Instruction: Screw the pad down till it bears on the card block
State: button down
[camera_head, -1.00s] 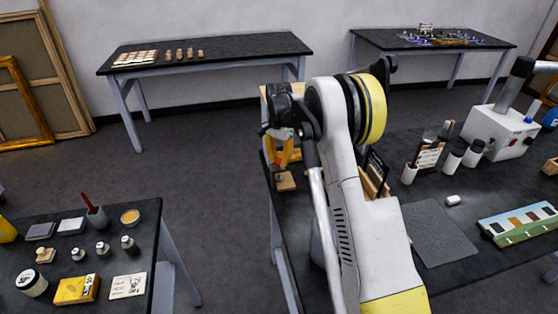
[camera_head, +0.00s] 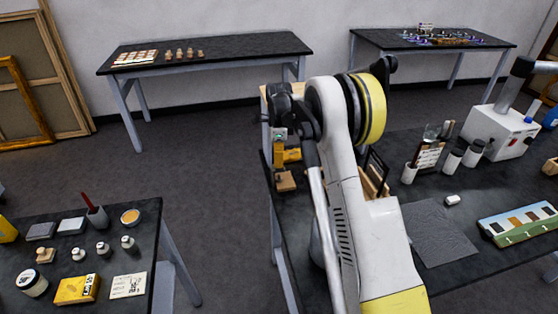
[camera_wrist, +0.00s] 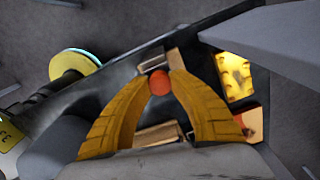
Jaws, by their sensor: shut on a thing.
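In the wrist view the two yellow fingers of my gripper (camera_wrist: 160,84) are closed on a round red-orange knob (camera_wrist: 160,87). Pale wooden parts (camera_wrist: 155,134) show below and behind the knob. In the head view my gripper (camera_head: 283,163) hangs at the left end of the near right table, just above a small wooden piece (camera_head: 286,182). The knob is hidden there. I cannot make out the pad or the card block, or whether they touch.
In the wrist view a bright yellow gilt-looking piece (camera_wrist: 235,76) and an orange-brown piece (camera_wrist: 250,122) lie right of the fingers. In the head view a dark upright frame (camera_head: 376,169) stands right of my gripper. A grey mat (camera_head: 439,234) lies farther right.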

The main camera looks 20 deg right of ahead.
jog(key=m, duration=0.5)
jog(key=shift+m, duration=0.4)
dwell(0.4)
jog(key=c, duration=1.1)
grip_release()
notch_tip(320, 180, up, 12)
